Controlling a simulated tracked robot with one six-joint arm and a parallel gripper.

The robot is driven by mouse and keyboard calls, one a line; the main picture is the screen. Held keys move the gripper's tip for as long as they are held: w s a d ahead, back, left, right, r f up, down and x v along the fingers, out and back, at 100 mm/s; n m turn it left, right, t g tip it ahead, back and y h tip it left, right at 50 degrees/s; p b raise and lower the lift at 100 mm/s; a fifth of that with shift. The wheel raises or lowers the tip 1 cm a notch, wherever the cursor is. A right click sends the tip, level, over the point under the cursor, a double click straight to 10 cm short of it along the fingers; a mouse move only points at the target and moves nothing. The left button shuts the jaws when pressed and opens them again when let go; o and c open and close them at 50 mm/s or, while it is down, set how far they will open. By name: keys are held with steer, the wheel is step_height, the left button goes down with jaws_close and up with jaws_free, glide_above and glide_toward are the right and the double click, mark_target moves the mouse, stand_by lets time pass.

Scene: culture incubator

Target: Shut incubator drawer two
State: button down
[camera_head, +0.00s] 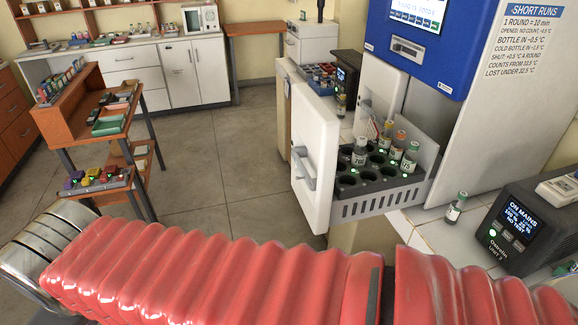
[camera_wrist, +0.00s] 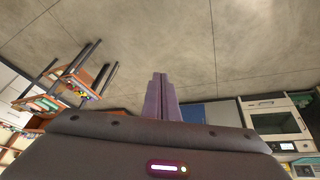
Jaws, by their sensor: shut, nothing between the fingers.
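The incubator (camera_head: 455,60) has a blue upper housing with a screen and card slot. One of its drawers (camera_head: 318,150) is pulled open below, with a white front and a vertical handle (camera_head: 303,168) facing left. I cannot read a number on it. Inside is a dark rack (camera_head: 368,184) with round wells and several upright capped bottles (camera_head: 409,160). My gripper (camera_wrist: 160,76) shows only in the wrist view; its fingers are together and empty, with bare floor beyond them. In the head view my red arm crosses the bottom, and my gripper is out of sight.
A loose bottle (camera_head: 455,207) stands on the counter right of the drawer, near a dark unit (camera_head: 525,232) reading "ON MAINS". Another bottle (camera_head: 341,106) stands behind the drawer front. A wooden shelf cart (camera_head: 90,115) stands at left. The floor (camera_head: 220,160) between is clear.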

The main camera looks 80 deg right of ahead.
steer(key=s+d+r+n+g+h, duration=0.2)
steer(key=d+g, duration=0.2)
steer(key=d, duration=1.1)
steer(key=s+d+r+n+g+h, duration=0.2)
steer(key=d+g, duration=0.3)
steer(key=d, duration=1)
steer(key=s+d+n+g, duration=0.1)
steer(key=s+d+g, duration=0.1)
steer(key=d, duration=0.3)
steer(key=s+d+r+g, duration=0.1)
steer(key=s+d+g, duration=0.1)
steer(key=s+d, duration=0.2)
steer(key=shift+s+d+r+n, duration=0.2)
steer(key=shift+s+d+n, duration=0.2)
steer(key=shift+d, duration=0.8)
glide_toward(302, 173)
step_height(302, 173, down, 4)
steer(key=shift+s+d, duration=0.55)
steer(key=shift+s, duration=0.25)
steer(key=shift+s+d, duration=0.55)
steer(key=shift+s, duration=0.25)
